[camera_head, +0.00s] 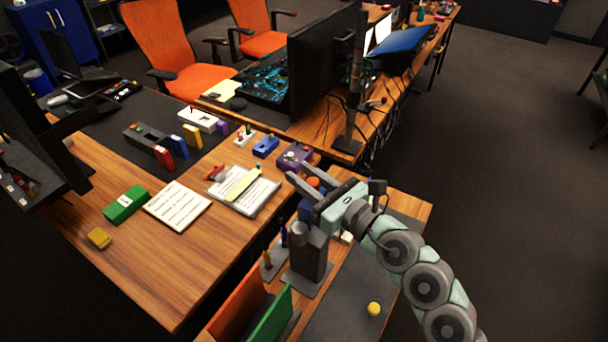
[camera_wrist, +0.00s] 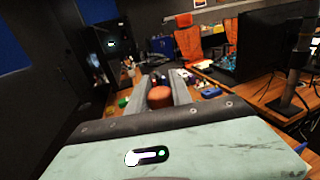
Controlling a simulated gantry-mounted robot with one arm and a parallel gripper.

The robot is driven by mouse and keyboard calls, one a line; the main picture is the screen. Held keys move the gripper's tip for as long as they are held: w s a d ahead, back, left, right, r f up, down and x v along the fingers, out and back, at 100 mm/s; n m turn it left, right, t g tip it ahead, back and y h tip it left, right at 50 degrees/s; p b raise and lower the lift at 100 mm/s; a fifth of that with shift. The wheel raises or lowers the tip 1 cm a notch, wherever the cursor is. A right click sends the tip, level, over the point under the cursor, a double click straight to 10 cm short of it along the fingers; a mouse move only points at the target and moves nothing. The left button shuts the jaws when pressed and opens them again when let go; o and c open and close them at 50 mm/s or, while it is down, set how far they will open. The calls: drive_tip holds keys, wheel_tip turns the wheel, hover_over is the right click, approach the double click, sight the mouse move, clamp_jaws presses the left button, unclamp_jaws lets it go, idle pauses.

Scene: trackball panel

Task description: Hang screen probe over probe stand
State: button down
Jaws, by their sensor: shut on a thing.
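My gripper (camera_head: 296,172) is shut on a red-orange round-topped piece, taken as the screen probe (camera_head: 313,182). In the wrist view the piece (camera_wrist: 159,97) sits between the two grey fingers (camera_wrist: 160,82). Its lower part is hidden by the gripper in the head view. A dark grey upright block (camera_head: 310,256) on a flat grey base stands below and left of my gripper in the head view. It may be the probe stand, but I cannot tell for sure. The held piece is apart from this block's visible faces.
A small rack with bottles (camera_head: 272,262) stands left of the block. Orange and green panels (camera_head: 270,318) stand in front. A yellow ball (camera_head: 374,309) lies on the grey mat (camera_head: 340,300). A monitor (camera_head: 325,65) and a purple box (camera_head: 294,156) are behind.

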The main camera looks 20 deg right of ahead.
drive_tip(key=shift+s+a+f+b, duration=0.1)
drive_tip(key=shift+a+f+b, duration=0.05)
drive_tip(key=shift+f+b, duration=1.5)
drive_tip(key=shift+s+a+f+b, duration=0.1)
drive_tip(key=shift+f+b, duration=1.2)
drive_tip(key=shift+f, duration=0.6)
drive_tip(key=shift+s+a+f+b, duration=0.1)
drive_tip(key=shift+a+f+b, duration=0.05)
drive_tip(key=shift+f+b, duration=1.5)
drive_tip(key=shift+f, duration=0.1)
drive_tip(key=c, duration=1.1)
unclamp_jaws()
drive_tip(key=p+v, duration=0.2)
drive_tip(key=v, duration=0.8)
drive_tip(key=shift+s+d, duration=0.15)
drive_tip(key=shift+s, duration=0.25)
drive_tip(key=shift+p, duration=0.3)
